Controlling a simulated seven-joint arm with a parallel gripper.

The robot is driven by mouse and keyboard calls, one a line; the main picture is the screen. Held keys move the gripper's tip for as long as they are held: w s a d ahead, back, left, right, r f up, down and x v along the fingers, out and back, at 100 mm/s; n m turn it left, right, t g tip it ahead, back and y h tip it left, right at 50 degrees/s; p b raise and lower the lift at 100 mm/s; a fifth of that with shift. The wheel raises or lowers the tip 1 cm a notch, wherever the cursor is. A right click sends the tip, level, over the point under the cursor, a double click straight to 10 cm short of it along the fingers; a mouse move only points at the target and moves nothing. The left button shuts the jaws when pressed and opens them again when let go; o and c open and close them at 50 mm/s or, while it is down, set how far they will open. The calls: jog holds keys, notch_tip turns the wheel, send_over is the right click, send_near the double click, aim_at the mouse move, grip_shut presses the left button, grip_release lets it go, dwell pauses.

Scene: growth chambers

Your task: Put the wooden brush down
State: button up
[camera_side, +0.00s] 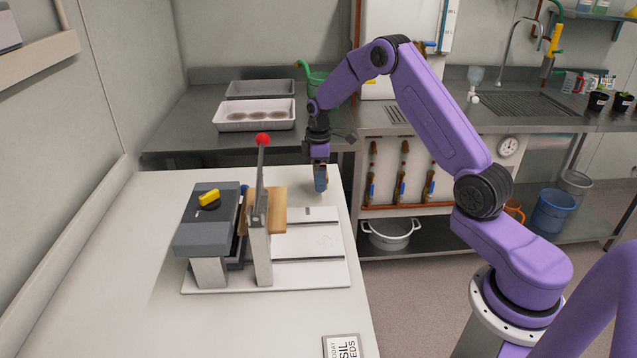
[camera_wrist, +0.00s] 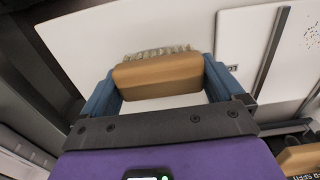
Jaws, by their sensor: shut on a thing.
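My gripper (camera_side: 321,188) points down over the far right part of the white table, behind the lever press. In the wrist view its blue fingers are shut on the wooden brush (camera_wrist: 158,76), one at each end. The brush has a tan wooden body, with pale bristles (camera_wrist: 158,52) showing along its far side. In the side view only a sliver of the brush (camera_side: 326,183) shows beside the blue finger. I cannot tell whether the brush touches the table.
A lever press with a red ball (camera_side: 262,139), a grey box (camera_side: 207,226) with a yellow knob and a white base plate (camera_side: 318,272) stands close in front. A sign (camera_side: 342,346) is at the near edge. The table's left side is clear. A steel counter with trays (camera_side: 254,117) lies behind.

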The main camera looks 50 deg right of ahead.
jog(key=shift+w+f, duration=0.1)
jog(key=shift+f, duration=1.55)
jog(key=shift+f, duration=0.15)
jog(key=o, duration=0.6)
jog(key=shift+c, duration=0.2)
notch_tip(320, 180, up, 12)
jog(key=shift+r, duration=0.1)
jog(key=shift+a+r, duration=0.2)
jog(key=shift+a, duration=0.05)
jog(key=s+a+r+n, duration=0.1)
jog(key=s+a+r, duration=0.2)
jog(key=s+a, duration=0.55)
jog(key=s+a+r+n, duration=0.1)
jog(key=s+a+r, duration=0.2)
jog(key=s+a, duration=0.55)
jog(key=s+a+n, duration=0.1)
jog(key=s, duration=2.2)
jog(key=shift+f+n, duration=0.3)
jog(key=shift+f, duration=0.15)
